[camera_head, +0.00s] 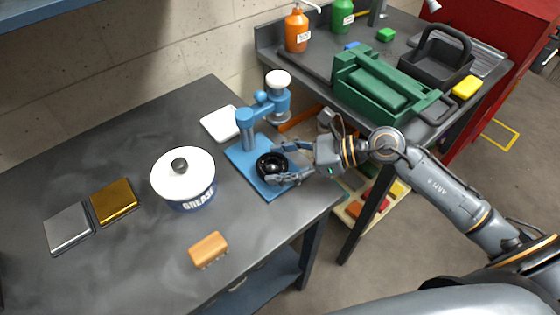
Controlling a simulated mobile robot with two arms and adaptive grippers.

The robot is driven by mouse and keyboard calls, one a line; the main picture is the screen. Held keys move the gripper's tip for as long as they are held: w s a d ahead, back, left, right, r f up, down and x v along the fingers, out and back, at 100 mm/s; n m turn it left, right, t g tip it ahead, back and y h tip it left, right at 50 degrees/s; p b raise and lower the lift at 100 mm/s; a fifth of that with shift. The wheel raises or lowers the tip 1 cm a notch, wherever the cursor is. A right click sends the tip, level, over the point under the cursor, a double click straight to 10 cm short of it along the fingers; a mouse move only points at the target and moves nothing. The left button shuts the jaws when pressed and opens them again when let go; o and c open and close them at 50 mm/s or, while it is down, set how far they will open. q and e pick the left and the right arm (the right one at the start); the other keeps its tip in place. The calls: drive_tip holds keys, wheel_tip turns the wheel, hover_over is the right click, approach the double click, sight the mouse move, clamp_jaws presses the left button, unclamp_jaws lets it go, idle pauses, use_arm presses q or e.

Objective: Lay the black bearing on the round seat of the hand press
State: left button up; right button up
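The black bearing (271,167) is a dark ring at the blue base of the hand press (249,135), in front of its column. The round seat is not seen apart from the bearing, so I cannot tell whether the bearing rests on it or is just above it. My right gripper (277,164) reaches in from the right. Its fingers lie on the far and near sides of the bearing. I cannot tell whether they press on it or stand slightly apart. My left gripper is not in view.
A white-lidded grease pot (182,178), gold block (114,202), silver block (68,228), orange-brown block (208,250) and white pad (221,123) are on the dark table (120,270). A side bench holds a green toolbox (380,88), black caddy (437,66) and bottles (297,30).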

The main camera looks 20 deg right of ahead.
drive_tip(key=o, duration=0.4)
drive_tip(key=shift+r, duration=0.1)
drive_tip(key=shift+s+d, duration=0.1)
drive_tip(key=shift+d, duration=0.2)
drive_tip(key=b+v, duration=0.2)
drive_tip(key=v, duration=0.9)
drive_tip(key=shift+s+d+r, duration=0.1)
drive_tip(key=shift+r, duration=0.2)
